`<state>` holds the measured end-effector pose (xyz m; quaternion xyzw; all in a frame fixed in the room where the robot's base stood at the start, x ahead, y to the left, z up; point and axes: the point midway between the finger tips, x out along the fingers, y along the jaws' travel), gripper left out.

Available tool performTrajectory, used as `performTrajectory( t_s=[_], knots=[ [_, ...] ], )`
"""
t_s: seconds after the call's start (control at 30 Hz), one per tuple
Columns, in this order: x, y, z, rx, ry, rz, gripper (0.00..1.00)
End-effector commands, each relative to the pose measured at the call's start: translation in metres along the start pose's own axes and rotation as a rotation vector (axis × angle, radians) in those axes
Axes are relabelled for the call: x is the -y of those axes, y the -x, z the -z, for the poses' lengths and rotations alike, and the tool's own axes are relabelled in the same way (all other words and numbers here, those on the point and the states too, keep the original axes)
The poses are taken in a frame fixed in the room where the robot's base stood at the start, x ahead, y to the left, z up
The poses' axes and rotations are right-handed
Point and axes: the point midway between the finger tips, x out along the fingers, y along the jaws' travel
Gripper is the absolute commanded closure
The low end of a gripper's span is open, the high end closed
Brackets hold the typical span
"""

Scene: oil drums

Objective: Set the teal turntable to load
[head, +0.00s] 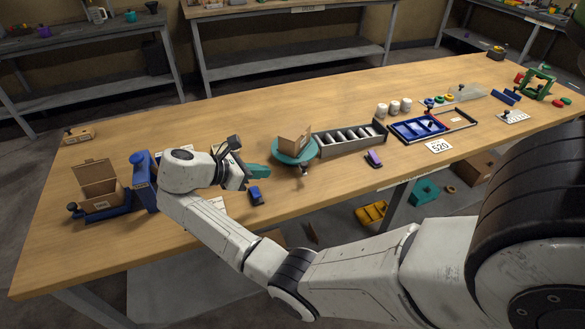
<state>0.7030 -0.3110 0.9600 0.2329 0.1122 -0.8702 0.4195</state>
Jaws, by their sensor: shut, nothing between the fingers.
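The teal turntable (283,157) stands near the middle of the wooden table in the head view. An open cardboard box (294,139) sits on top of it, and a small dark knob (304,169) shows at its front edge. My gripper (243,170) is shut and empty, to the left of the turntable. A teal piece (258,172) shows between my gripper and the turntable; I cannot tell whether it joins the turntable or whether my gripper touches it. My wrist hides part of the table here, and no load marking is readable.
A grey compartment tray (349,141) stands close right of the turntable. A small blue object (255,195) and a purple one (374,158) lie in front. A blue block (144,178) and an open carton (98,183) stand left. The table behind the turntable is mostly clear.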

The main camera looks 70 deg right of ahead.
Motion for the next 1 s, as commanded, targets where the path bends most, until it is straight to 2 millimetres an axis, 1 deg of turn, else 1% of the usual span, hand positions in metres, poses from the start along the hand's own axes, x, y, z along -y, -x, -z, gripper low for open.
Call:
performTrajectory(
  t_s=[0.03,0.13,0.3,0.37,0.4,0.5,0.7,1.0],
  knots=[
    [0.001,-0.011,0.002,0.001,-0.001,0.004,1.00],
    [0.001,-0.025,0.000,0.000,0.001,0.003,1.00],
    [0.001,-0.058,-0.001,0.000,0.001,0.005,1.00],
    [0.001,-0.068,0.000,-0.001,0.001,0.004,1.00],
    [0.001,-0.073,-0.006,-0.001,-0.001,0.003,1.00],
    [0.001,-0.085,-0.012,0.000,0.000,0.003,1.00],
    [0.000,-0.098,-0.019,-0.001,0.000,0.000,1.00],
    [0.000,-0.100,-0.019,-0.001,0.001,-0.001,1.00]
  ],
)
